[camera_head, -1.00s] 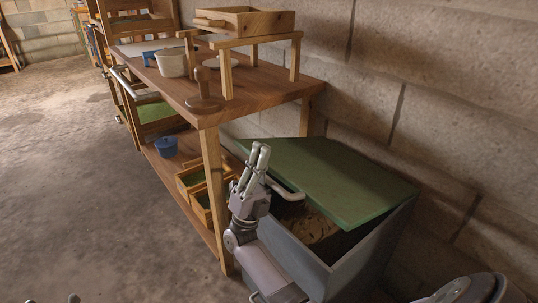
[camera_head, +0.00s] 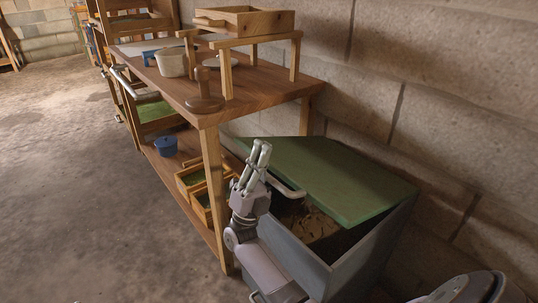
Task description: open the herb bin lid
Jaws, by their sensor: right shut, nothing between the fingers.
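The herb bin (camera_head: 372,258) is a grey box against the block wall at the lower right. Its green lid (camera_head: 325,175) is tilted up partway, leaving a gap at the front through which brown contents (camera_head: 312,226) show. The pale bar handle (camera_head: 290,191) is on the lid's near left edge. My right gripper (camera_head: 261,150) points up just left of the handle, its fingers shut with nothing between them. Its wrist overlaps the bin's front left corner in the picture. I cannot tell whether the gripper touches the lid or handle. My left gripper is not in view.
A wooden table (camera_head: 245,92) stands behind and left of the bin, its near leg (camera_head: 213,190) close to my right arm. Its lower shelf holds a blue pot (camera_head: 166,146) and wooden boxes (camera_head: 190,180). The floor at the left is clear.

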